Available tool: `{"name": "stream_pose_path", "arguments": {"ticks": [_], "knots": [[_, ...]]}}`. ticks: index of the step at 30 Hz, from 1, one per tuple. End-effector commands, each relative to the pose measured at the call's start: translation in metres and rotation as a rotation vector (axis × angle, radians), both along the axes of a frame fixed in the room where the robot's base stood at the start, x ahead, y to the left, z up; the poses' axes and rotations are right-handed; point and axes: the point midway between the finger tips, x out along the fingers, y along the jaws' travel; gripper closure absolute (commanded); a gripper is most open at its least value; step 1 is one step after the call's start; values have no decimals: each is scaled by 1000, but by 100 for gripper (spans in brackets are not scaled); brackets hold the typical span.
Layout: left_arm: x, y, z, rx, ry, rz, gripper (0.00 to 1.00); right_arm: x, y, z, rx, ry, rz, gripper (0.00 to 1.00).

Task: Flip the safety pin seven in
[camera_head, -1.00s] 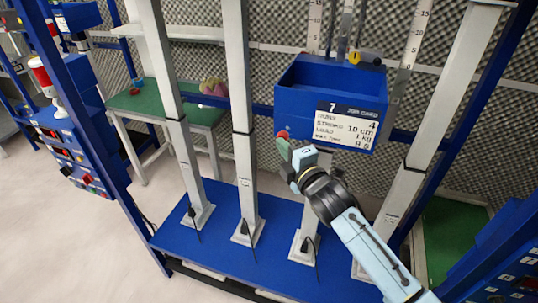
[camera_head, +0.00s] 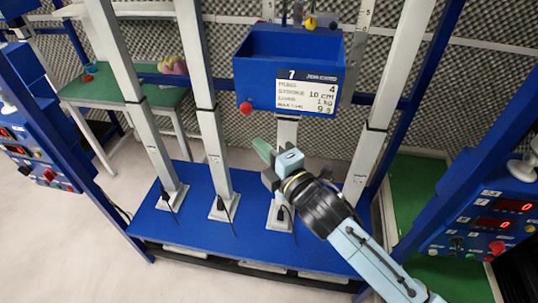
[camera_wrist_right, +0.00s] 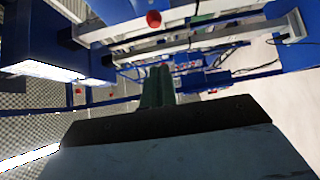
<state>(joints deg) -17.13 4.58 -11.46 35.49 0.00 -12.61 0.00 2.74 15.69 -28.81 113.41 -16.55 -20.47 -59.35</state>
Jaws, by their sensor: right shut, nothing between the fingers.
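The knob also shows at the top of the right wrist view (camera_wrist_right: 153,19). My right gripper (camera_head: 262,150) is below the knob and slightly to its right, apart from it. Its greenish fingers are shut and empty, and they also show in the right wrist view (camera_wrist_right: 157,85). The knob is too small to tell which way it is flipped. My left gripper is out of view.
Pale upright posts (camera_head: 208,110) rise from a blue base plate (camera_head: 190,222). A control panel (camera_head: 497,222) with red displays stands at the right. A green table (camera_head: 95,90) is at the back left. Open floor (camera_head: 50,240) lies at the left.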

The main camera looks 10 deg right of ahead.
Motion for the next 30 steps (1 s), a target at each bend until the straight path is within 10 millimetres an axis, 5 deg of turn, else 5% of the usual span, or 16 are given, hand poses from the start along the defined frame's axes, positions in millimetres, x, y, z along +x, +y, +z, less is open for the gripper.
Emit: {"name": "stream_pose_path", "arguments": {"ticks": [6, 23, 26, 30], "knots": [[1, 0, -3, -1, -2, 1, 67, -18, -8, 0, 0, 0, 1, 100], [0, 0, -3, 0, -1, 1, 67, -19, -8, -1, 1, 3, 0, 100], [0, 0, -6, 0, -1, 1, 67, -17, -11, -19, 14, 40, -10, 100], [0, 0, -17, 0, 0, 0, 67, -11, -26, -91, 76, 193, -60, 100]]}}
